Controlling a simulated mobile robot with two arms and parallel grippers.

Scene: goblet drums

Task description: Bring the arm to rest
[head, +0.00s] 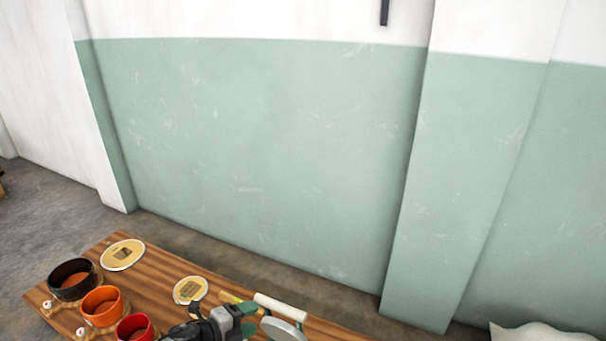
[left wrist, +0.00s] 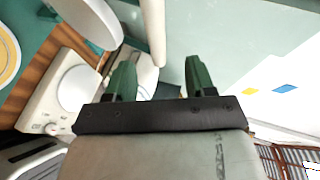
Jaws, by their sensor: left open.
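My left gripper (head: 250,318) is low in the head view, over the wooden table (head: 162,272). In the left wrist view its two green fingers (left wrist: 158,66) stand apart with nothing held between them. A pale rod-like thing (left wrist: 153,30) shows beyond the fingertips; I cannot tell how far off it is. Three goblet drums, a black one (head: 58,290), an orange one (head: 89,312) and a red one (head: 123,333), are at the table's left, the red one cut by the frame edge. My right gripper is not in view.
Two round tan discs (head: 123,255) (head: 190,290) lie on the table. A white cylinder (head: 281,306) and a grey round plate (head: 281,331) are just right of the gripper. A white device with a round top (left wrist: 75,90) shows in the wrist view. A green-and-white wall (head: 260,150) stands behind.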

